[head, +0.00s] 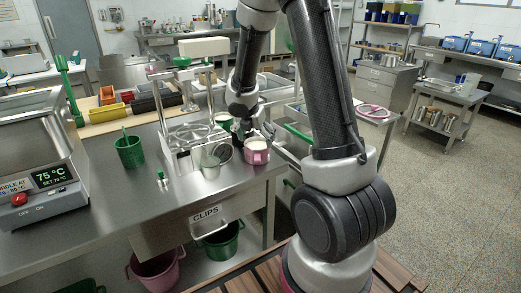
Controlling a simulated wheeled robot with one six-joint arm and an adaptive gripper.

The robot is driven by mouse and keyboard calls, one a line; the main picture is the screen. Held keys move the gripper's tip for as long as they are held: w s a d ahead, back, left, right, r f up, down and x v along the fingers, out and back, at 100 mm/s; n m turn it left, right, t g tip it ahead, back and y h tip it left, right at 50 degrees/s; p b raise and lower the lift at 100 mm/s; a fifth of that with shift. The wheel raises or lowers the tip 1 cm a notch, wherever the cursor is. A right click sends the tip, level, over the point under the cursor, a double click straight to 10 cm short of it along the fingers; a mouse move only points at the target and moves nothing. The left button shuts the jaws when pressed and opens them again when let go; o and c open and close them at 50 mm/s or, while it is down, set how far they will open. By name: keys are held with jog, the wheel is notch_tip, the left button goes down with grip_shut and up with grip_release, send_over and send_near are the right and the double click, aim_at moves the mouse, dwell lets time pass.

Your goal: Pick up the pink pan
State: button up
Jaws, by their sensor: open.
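A small pink pan (257,156) with pale contents stands upright near the right edge of the steel bench (105,192). My gripper (247,132) is open, just above and left of this pan, pointing down. My arm's end partly covers the space behind the pan. I cannot tell whether the fingers touch its rim. A larger pink tub (155,272) sits below the bench, partly cut off by the frame.
Left of the pan are a steel cup (210,167), a dark round sieve (222,152) and the metal stand (178,128). A green bucket (130,152) stands further left. A sink (300,121) lies to the right. The floor at right is clear.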

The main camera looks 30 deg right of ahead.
jog(key=shift+n, duration=0.9)
jog(key=shift+w+a+x, duration=0.1)
jog(key=shift+w+x, duration=0.05)
jog(key=shift+x, duration=1.15)
jog(key=shift+w+a+x, duration=0.1)
jog(key=shift+a+x, duration=0.05)
jog(key=shift+x, duration=1.1)
jog(key=shift+w+a+x, duration=0.1)
jog(key=shift+w+x, duration=0.05)
jog(key=shift+x, duration=1.15)
jog(key=c, duration=0.9)
